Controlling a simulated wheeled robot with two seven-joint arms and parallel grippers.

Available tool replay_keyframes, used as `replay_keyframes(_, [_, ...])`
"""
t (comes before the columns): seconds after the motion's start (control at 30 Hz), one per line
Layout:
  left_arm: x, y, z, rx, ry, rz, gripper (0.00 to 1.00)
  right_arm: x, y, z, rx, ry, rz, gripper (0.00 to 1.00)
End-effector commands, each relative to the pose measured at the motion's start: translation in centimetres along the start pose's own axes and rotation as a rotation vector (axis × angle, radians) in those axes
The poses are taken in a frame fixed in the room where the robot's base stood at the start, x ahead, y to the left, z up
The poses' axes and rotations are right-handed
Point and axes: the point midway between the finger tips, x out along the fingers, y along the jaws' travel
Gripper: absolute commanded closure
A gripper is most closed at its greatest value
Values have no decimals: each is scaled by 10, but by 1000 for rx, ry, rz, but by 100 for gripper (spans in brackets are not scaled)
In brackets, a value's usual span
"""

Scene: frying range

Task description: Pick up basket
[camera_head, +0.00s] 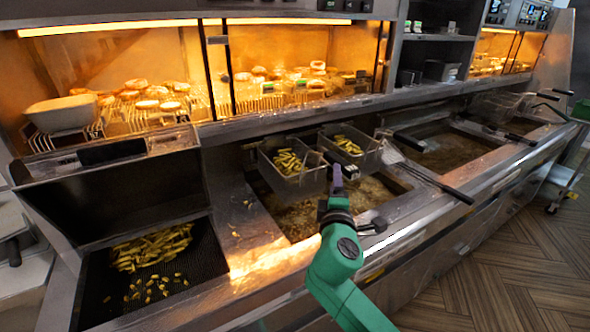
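Two metal fry baskets with yellow fries in them hang side by side at the back of the nearest fryer vat (292,222). The left basket (310,182) and the right basket (368,161) both sit above the oil. My green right arm comes in from the bottom, and its gripper (338,180) is at the front of the baskets, by the right edge of the left one. The fingers overlap the basket front in the picture. I cannot tell whether they touch it or grip a handle. My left gripper is out of view.
A dump station (205,268) with loose fries stands at the left. Lit warming cabinets (150,60) with food line the back. More vats (450,150) and long basket handles (440,184) extend to the right. The wooden floor (500,270) at the lower right is clear.

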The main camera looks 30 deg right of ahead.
Motion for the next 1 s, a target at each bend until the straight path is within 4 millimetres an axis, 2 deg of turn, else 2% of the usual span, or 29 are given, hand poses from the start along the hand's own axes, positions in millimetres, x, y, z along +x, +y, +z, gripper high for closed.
replay_keyframes(0.03, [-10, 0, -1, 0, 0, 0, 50, 12, 6, 1, -1, -4, -1, 35])
replay_keyframes(0.2, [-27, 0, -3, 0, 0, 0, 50, 57, 6, 1, 2, -5, -4, 35])
replay_keyframes(0.37, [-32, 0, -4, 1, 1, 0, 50, 80, 2, 0, 5, -2, -6, 35])
replay_keyframes(0.6, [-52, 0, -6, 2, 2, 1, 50, 118, 2, -3, 5, -4, -7, 35])
replay_keyframes(0.7, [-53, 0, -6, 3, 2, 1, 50, 129, 0, -3, 6, -3, -7, 35])
replay_keyframes(0.9, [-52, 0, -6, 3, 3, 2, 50, 130, -2, -3, 8, -2, -8, 35])
replay_keyframes(0.93, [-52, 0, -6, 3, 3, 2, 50, 130, -2, -3, 8, -2, -8, 39])
replay_keyframes(1.0, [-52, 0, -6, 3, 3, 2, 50, 130, -2, -3, 8, -2, -8, 66])
